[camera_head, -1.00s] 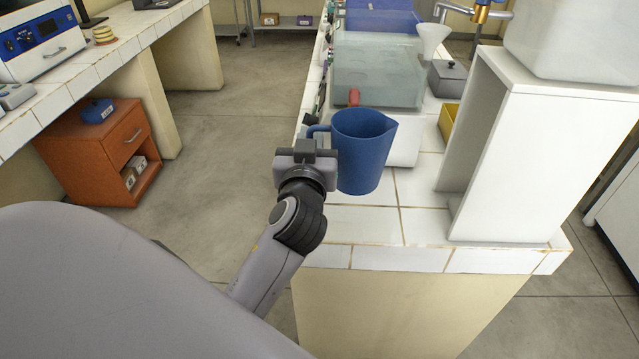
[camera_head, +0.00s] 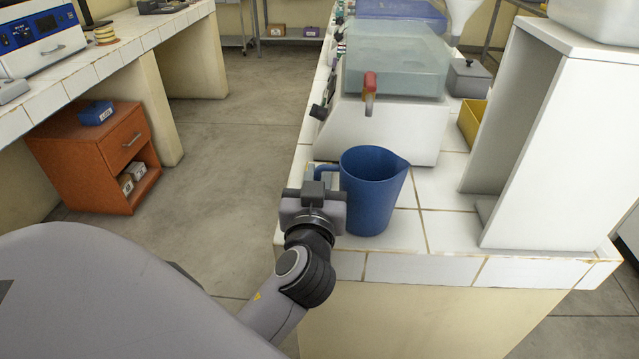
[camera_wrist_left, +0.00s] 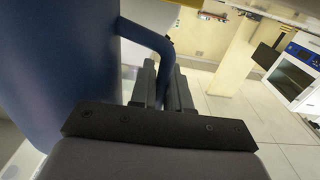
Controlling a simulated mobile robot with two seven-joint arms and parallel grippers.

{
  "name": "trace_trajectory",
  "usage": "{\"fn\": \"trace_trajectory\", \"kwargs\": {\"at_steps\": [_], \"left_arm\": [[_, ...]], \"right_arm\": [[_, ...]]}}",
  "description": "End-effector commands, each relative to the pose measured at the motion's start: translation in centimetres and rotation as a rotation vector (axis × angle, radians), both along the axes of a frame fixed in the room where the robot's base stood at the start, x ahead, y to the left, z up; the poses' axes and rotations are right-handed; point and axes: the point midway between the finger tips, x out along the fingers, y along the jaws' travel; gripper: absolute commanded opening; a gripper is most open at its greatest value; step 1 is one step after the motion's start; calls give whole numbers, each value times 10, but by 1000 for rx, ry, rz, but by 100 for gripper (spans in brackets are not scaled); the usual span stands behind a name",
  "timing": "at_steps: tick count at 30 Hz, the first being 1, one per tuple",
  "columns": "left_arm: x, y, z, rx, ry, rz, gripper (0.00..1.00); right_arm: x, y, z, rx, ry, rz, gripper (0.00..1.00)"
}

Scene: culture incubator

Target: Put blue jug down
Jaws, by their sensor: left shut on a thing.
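The blue jug (camera_head: 372,190) is upright at the near left part of the white tiled bench (camera_head: 442,229) in the head view. I cannot tell for sure whether its base touches the tiles. My left gripper (camera_head: 322,178) is at the jug's left side, shut on its handle. In the left wrist view the jug's body (camera_wrist_left: 60,70) fills the left, and the handle (camera_wrist_left: 150,40) runs down between the two fingers (camera_wrist_left: 162,88). My right gripper is not in view.
A white stand (camera_head: 545,140) is on the bench to the jug's right. A water bath with a translucent lid (camera_head: 395,65) and a red tap (camera_head: 370,82) is behind the jug. Bare tiles lie between jug and stand. An orange cabinet (camera_head: 85,160) is on the floor at left.

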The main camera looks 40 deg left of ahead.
Motion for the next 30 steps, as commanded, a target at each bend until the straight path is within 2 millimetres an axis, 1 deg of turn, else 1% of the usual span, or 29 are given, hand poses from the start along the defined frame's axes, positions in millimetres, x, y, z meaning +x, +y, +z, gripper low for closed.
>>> {"fn": "trace_trajectory", "kwargs": {"at_steps": [3,6,11,12,14,22,27,30], "left_arm": [[-1,0,1,0,-2,0,0],[-1,0,1,0,-2,0,0],[0,0,-4,-1,-3,0,0],[0,0,-3,0,-1,0,23],[0,0,-3,0,-1,0,42],[0,0,-3,0,-1,0,42],[0,0,2,1,-1,0,42],[1,0,0,-1,-1,-1,42]], "right_arm": [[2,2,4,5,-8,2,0],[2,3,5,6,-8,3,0],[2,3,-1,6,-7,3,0],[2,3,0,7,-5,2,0],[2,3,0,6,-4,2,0],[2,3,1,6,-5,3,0],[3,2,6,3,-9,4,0],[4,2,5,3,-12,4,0]]}}
